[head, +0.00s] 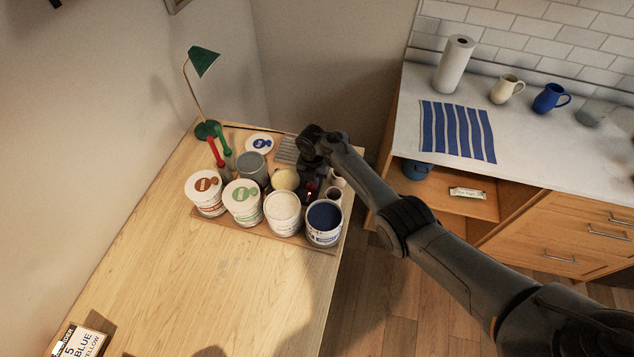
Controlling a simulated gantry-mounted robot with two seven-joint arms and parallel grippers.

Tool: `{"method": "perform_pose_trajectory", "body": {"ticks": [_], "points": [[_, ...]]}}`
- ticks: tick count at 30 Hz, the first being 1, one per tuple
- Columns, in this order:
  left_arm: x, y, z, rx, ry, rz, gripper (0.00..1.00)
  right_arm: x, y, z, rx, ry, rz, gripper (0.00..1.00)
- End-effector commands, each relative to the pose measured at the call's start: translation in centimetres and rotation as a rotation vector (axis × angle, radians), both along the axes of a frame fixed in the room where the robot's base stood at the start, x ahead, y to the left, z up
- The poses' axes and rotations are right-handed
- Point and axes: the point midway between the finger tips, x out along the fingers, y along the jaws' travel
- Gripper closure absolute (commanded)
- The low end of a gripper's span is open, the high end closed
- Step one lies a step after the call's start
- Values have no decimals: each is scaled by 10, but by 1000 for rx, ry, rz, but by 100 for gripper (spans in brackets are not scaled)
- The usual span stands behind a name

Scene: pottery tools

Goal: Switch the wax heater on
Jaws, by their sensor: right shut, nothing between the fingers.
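My right arm reaches in from the lower right, and its dark gripper (311,188) points down among the pots at the far right end of the wooden table. Its fingers are shut with nothing between them. A round pot with a pale yellow content (285,180), which may be the wax heater, stands just left of the gripper. Its near side is hidden behind the tubs, so no switch can be made out. A small red spot shows by the fingertips; I cannot tell whether it is a lamp. I cannot tell whether the gripper touches anything. My left gripper is not in view.
White tubs (242,202) and an open blue tub (324,223) stand closely in front on a board. A grey-topped container (252,168), red and green tools (214,150) and a green lamp (203,62) are behind left. The table's (180,260) front is mostly clear.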

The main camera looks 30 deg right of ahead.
Motion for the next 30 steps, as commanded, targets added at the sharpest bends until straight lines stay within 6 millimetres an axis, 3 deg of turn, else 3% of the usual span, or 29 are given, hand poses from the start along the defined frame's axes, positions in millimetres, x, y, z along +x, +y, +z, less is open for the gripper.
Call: {"method": "perform_pose_trajectory", "body": {"ticks": [1, 14, 24, 30], "points": [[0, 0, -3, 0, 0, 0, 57, -2, 2, -12, 9, -6, -8, 100], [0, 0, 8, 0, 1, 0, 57, -3, 2, -1, 8, -4, -6, 100], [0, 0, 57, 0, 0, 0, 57, -7, -5, 47, -3, 7, -8, 100], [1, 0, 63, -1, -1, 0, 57, -7, -5, 87, -1, 3, -5, 100]]}}
